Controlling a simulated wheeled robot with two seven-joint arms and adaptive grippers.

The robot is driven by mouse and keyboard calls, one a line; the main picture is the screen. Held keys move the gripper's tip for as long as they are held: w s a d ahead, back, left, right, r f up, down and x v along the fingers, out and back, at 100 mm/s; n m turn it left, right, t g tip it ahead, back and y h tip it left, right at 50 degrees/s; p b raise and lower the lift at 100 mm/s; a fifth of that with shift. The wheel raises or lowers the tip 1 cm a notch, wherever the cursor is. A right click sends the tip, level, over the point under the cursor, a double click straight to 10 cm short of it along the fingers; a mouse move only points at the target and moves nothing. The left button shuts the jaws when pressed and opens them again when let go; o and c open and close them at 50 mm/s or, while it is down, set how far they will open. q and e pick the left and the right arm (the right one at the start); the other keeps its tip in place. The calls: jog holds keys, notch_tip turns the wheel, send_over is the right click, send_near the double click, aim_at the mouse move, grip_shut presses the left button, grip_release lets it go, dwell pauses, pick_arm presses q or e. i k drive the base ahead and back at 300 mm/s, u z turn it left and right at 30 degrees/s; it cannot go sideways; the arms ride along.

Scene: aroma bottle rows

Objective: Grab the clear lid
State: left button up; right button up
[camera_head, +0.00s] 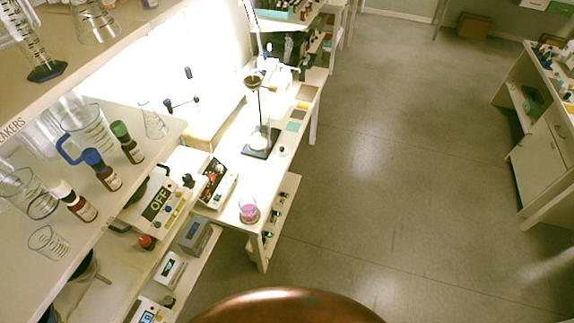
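I cannot make out a clear lid for certain in the head view. Three brown bottles stand in a slanting row on the shelf at the left: one with a white cap (76,202), one with a blue cap (103,170) and one with a green cap (127,143). All three have their caps on. A small clear glass vessel (48,242) is on the shelf near the white-capped bottle. A small container with pink contents (249,211) is on the long white table (235,190). Neither of my grippers is in view.
Clear beakers and a blue-handled jug (88,128) crowd the shelf around the bottles. A stand with a dark base (261,143) and several instruments are on the tables. The grey floor (400,170) is open up to the white cabinet (545,160) at the right.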

aim_at(281, 152)
jog(key=u, duration=0.15)
jog(key=i, duration=0.95)
jog(key=u, duration=0.85)
